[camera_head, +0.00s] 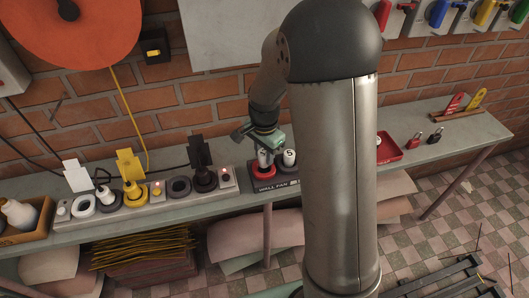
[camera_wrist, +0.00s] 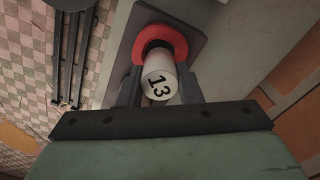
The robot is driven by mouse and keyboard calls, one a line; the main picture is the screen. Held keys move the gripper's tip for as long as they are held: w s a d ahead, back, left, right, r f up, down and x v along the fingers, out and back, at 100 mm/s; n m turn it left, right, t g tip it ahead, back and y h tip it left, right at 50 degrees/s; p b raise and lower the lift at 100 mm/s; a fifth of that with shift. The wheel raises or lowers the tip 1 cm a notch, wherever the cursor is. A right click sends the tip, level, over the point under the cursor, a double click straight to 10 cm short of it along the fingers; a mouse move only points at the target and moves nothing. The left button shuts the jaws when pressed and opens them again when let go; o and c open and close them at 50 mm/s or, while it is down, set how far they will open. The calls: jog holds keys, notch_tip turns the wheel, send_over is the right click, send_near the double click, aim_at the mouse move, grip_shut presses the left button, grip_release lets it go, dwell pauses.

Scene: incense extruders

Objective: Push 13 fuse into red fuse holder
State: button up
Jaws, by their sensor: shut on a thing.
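The white fuse marked 13 (camera_wrist: 159,84) stands at the red fuse holder (camera_wrist: 174,37) in the wrist view, its lower end inside or against the red ring. How deep it sits I cannot tell. My gripper (camera_wrist: 160,92) has its two dark fingers on either side of the fuse and is shut on it. In the head view my gripper (camera_head: 262,138) is above the red holder (camera_head: 263,170), at the left end of the dark base labelled WELL FAN (camera_head: 279,187). The fuse's white body (camera_head: 264,156) shows between gripper and holder.
A second white fuse (camera_head: 289,157) stands just right on the same base. A power strip (camera_head: 139,200) with plugs and switches lies to the left on the bench. A red tray (camera_head: 389,149) and padlocks (camera_head: 435,137) are to the right, past my arm.

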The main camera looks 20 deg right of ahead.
aim_at(265, 160)
jog(key=shift+f+b, duration=1.2)
jog(key=shift+f, duration=0.35)
dwell(0.4)
jog(key=o, duration=1.1)
jog(key=shift+c, duration=0.2)
jog(key=shift+r, duration=0.2)
notch_tip(265, 160, up, 17)
jog(key=s+f+n, duration=0.3)
jog(key=s+n, duration=0.3)
jog(key=s, duration=0.5)
jog(key=s+a+f+n, duration=0.1)
jog(key=s+f+n, duration=0.2)
jog(key=s+n, duration=0.3)
jog(key=s, duration=0.5)
jog(key=shift+s+f, duration=0.15)
